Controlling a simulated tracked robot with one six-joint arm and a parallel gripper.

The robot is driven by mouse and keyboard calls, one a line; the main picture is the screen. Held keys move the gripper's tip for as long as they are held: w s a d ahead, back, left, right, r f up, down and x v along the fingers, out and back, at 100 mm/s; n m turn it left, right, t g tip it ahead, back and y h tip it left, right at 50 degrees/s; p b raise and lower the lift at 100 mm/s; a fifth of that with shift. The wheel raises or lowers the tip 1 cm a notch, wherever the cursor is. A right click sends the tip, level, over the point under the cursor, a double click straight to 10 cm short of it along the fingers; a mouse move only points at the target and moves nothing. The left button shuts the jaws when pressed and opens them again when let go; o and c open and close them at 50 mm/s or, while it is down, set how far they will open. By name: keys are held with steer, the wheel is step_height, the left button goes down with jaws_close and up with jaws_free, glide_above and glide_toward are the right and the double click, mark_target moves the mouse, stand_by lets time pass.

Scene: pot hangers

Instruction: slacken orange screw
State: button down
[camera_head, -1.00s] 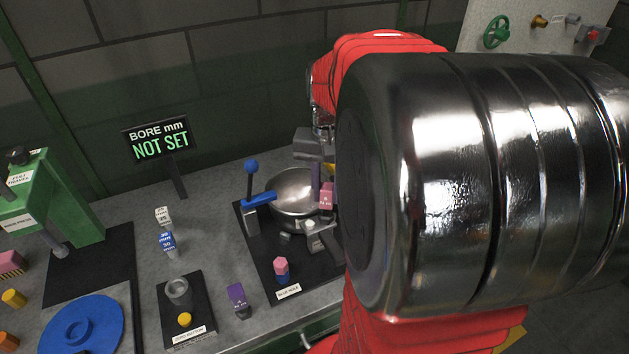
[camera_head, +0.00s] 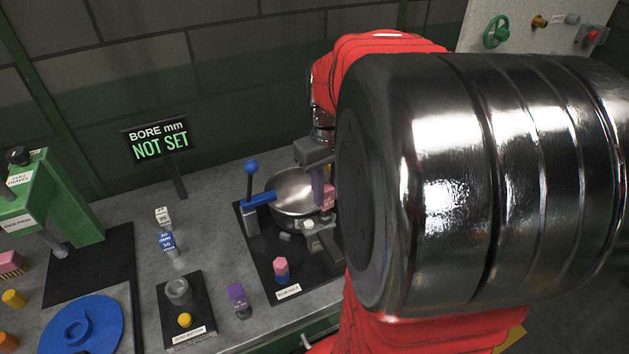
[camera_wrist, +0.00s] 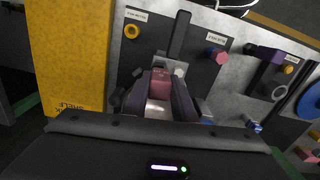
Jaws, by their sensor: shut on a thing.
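My gripper (camera_wrist: 160,98) has its two dark purple fingers closed on a pink block (camera_wrist: 158,80) in the wrist view. The block also shows in the head view (camera_head: 328,196), where its label is too small to read. It is beside a silver bowl (camera_head: 293,189) on a dark mat, and I cannot tell whether it touches the fixture below. A round orange-yellow piece (camera_wrist: 131,31) sits on a dark plate at the upper left of the wrist view; I cannot tell whether it is the orange screw. My arm hides much of the head view's right side.
A yellow block marked SHELF (camera_wrist: 70,55) stands close left in the wrist view. A blue-knobbed lever (camera_head: 251,167) rises beside the bowl. A pink-topped peg (camera_head: 281,268), a purple block (camera_head: 237,296) and a green press (camera_head: 68,195) stand leftward. The display (camera_head: 159,140) reads BORE mm NOT SET.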

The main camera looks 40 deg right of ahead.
steer(key=shift+m, duration=0.7)
steer(key=shift+r, duration=0.15)
steer(key=shift+r, duration=0.85)
steer(key=shift+r, duration=2.5)
